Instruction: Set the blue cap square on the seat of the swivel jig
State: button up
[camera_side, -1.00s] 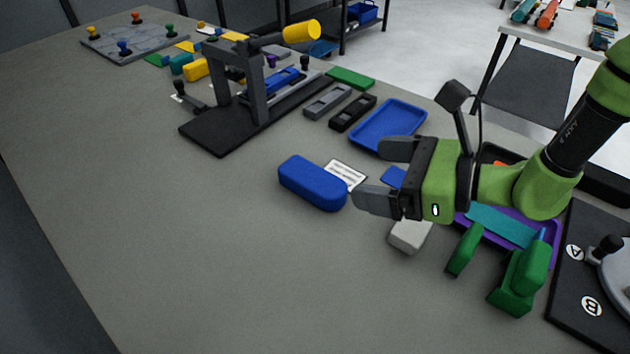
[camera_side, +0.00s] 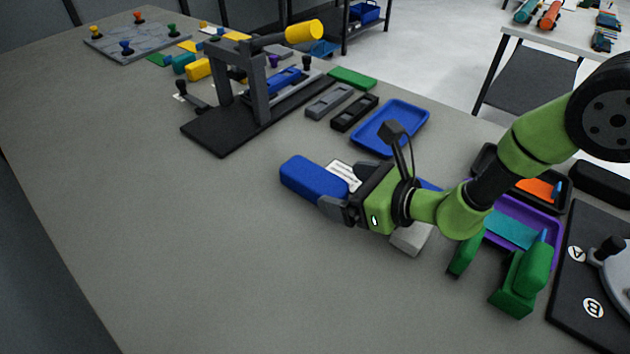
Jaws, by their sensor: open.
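The blue cap (camera_side: 308,177), a long rounded block, lies on the table near the middle. My gripper (camera_side: 343,194) is open at the cap's right end, with its near finger beside the cap's near side. What looks like the swivel jig (camera_side: 573,308) is at the right edge, a black plate with round A and B labels. A grey round part (camera_side: 613,275) with a black knob sits on it, cut off by the picture's edge. Its seat is not clearly visible.
Green upright blocks (camera_side: 522,280), a purple tray (camera_side: 545,225) and a pale grey block (camera_side: 410,240) lie between cap and jig. A blue tray (camera_side: 422,112) is behind my gripper. A black-based press (camera_side: 215,135) stands left. The front table is clear.

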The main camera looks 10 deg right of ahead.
aim_at(328, 184)
jog(key=shift+x, duration=1.55)
jog(key=c, duration=1.1)
jog(key=shift+r, duration=0.1)
